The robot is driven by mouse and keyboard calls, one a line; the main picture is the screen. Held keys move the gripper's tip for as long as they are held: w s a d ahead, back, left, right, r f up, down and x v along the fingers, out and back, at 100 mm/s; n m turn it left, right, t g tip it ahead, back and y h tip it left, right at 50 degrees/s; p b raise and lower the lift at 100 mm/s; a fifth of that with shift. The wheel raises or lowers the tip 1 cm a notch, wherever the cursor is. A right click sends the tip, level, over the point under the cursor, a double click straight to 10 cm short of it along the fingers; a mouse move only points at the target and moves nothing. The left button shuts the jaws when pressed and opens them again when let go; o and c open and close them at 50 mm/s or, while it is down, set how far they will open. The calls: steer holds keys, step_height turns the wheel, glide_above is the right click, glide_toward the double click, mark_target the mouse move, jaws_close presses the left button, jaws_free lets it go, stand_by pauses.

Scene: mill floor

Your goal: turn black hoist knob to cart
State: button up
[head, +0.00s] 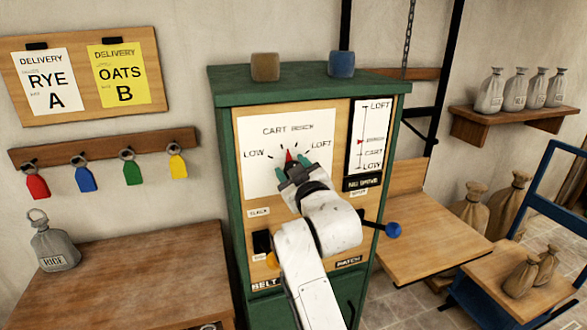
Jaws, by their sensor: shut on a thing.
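The hoist dial (262,173) is a white plate on the green cabinet, marked LOW, CART, BENCH and LOFT from left to right. The knob's red pointer (289,156) stands nearly upright below the CART and BENCH labels; exactly which mark it meets is hard to tell. The black knob body is mostly hidden by the fingers. The hoist level scale (374,125) beside the dial has a small red marker (361,142) at about BENCH.
A lever with a blue ball (393,230) sticks out right of my arm. Brown (265,67) and blue (341,64) blocks sit on the cabinet top. A wooden bench (430,240) and blue cart (520,285) stand to the right. A grey RICE sack (55,243) stands left.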

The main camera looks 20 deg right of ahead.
steer(key=shift+n, duration=1.2)
steer(key=shift+a, duration=0.1)
steer(key=o, duration=1)
steer(key=shift+s, duration=0.1)
steer(key=s+b, duration=0.1)
steer(key=s, duration=0.9)
steer(key=shift+s+b, duration=0.3)
steer(key=shift+s, duration=0.05)
steer(key=shift+f, duration=0.1)
